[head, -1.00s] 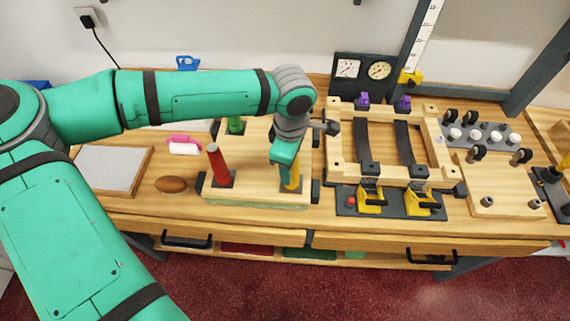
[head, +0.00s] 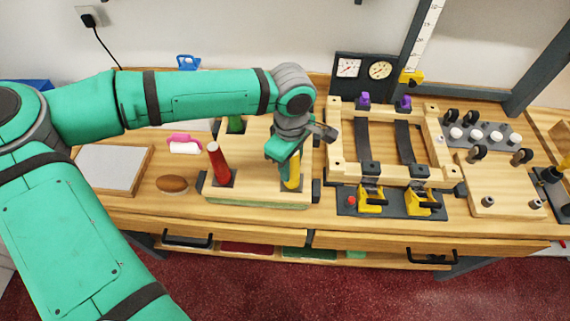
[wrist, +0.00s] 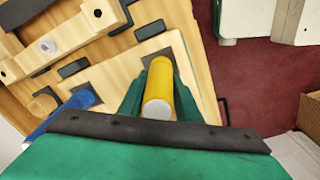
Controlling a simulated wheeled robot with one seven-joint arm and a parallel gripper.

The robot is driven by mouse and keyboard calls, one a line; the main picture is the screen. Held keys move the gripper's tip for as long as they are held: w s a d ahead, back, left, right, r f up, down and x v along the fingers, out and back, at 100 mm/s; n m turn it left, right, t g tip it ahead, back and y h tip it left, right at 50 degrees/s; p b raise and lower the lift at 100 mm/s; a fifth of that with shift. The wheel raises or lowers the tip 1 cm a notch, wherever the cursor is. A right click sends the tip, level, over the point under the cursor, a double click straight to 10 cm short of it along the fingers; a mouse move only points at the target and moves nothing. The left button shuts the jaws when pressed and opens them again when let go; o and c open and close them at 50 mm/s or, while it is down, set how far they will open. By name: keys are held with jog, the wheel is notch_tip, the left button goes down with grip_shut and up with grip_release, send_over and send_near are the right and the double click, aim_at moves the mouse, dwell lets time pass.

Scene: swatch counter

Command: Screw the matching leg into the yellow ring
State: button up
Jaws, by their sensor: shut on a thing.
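A yellow leg (head: 295,178) stands upright at the front right corner of a wooden board (head: 255,192). My gripper (head: 291,170) is shut on the leg from above. In the wrist view the yellow leg (wrist: 158,95) sits between my two green fingers, its lower end at a dark square plate (wrist: 157,52) on the board. No yellow ring can be made out; my gripper and the leg hide the spot. A blue leg (wrist: 55,122) shows in the wrist view.
A wooden frame with dark straps (head: 334,150) and yellow clamps (head: 370,199) stands close to the right of the board. A brown oval object (head: 171,184), a pink-handled item (head: 184,145) and a grey-topped tray (head: 112,166) lie to the left. Drawers line the counter front.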

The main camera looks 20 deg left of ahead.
jog(key=m, duration=0.5)
jog(key=shift+w+d, duration=0.15)
jog(key=shift+w, duration=0.05)
jog(key=m, duration=0.6)
jog(key=shift+w+h, duration=0.1)
jog(key=shift+h, duration=0.2)
jog(key=o, duration=0.9)
